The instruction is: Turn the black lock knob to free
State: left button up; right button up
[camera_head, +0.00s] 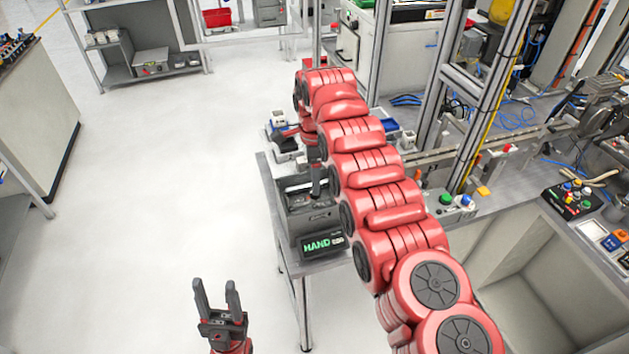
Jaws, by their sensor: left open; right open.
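I cannot make out the black lock knob; it may be hidden or too small to tell. A grey box (292,213) with a dark front label reading "HAND" stands on a small table, partly covered by my red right arm. My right gripper (317,188) points down at the box's upper part. It is mostly hidden behind the arm, and whether it touches anything is unclear. My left gripper (217,289) is open and empty, fingers up, over the floor at the bottom, well left of and apart from the table.
A control panel (573,201) with several coloured buttons lies on the right bench. White floor (150,160) on the left is free; shelves (140,55) stand at the back.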

notch_tip(320, 180, up, 13)
jog(key=p, duration=1.1)
jog(key=shift+p, duration=0.3)
